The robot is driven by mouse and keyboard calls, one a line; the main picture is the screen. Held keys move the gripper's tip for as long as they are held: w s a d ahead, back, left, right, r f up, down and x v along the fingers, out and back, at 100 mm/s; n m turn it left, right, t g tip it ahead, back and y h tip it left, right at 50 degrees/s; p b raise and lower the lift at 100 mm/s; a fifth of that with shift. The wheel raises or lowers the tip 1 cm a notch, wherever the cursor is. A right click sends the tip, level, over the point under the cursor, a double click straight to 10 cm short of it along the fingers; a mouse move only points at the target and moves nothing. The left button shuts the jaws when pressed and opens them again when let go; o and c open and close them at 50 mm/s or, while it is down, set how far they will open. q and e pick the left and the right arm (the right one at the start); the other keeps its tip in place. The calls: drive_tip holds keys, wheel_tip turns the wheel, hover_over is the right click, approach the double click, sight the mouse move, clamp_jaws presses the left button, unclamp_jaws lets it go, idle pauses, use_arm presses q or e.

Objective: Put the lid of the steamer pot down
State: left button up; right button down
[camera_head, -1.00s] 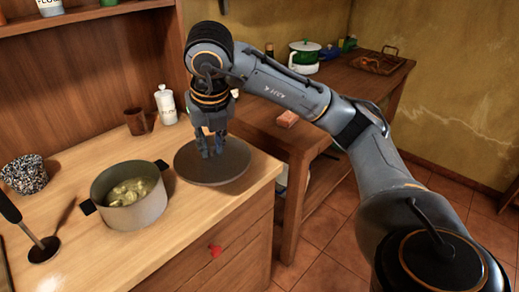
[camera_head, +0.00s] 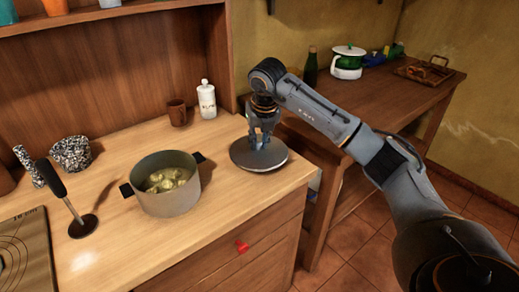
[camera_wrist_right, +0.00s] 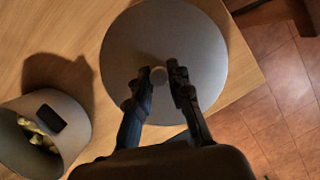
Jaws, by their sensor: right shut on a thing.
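The steamer pot's lid (camera_head: 246,158) is a grey disc at the right end of the wooden counter, near its corner. My right gripper (camera_head: 262,138) points down onto the lid. In the right wrist view, its two fingers (camera_wrist_right: 166,84) are closed around the small round knob at the lid's centre. The lid is level and at or very close to the counter top; I cannot tell for sure whether it touches. The open grey pot (camera_head: 170,202) stands left of the lid with yellowish pieces inside. It also shows in the right wrist view (camera_wrist_right: 72,122). My left gripper is out of view.
A white bottle (camera_head: 207,101) and a brown mug (camera_head: 177,114) stand behind the pot. A black masher (camera_head: 62,190) and a speckled container (camera_head: 71,153) are at the left. A second table (camera_head: 385,100) with a white-green pot (camera_head: 347,64) stands to the right, beyond the counter's edge.

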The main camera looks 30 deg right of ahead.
sight(260, 149)
drive_tip(key=shift+w+d+f, duration=0.15)
drive_tip(key=shift+d+f, duration=0.05)
drive_tip(key=shift+f, duration=0.15)
wheel_tip(260, 149, down, 3)
drive_tip(key=shift+r+p, duration=0.2)
drive_tip(key=shift+p, duration=0.2)
drive_tip(key=shift+f, duration=0.3)
drive_tip(key=shift+w, duration=0.1)
drive_tip(key=shift+f, duration=0.15)
drive_tip(key=c, duration=1.2)
unclamp_jaws()
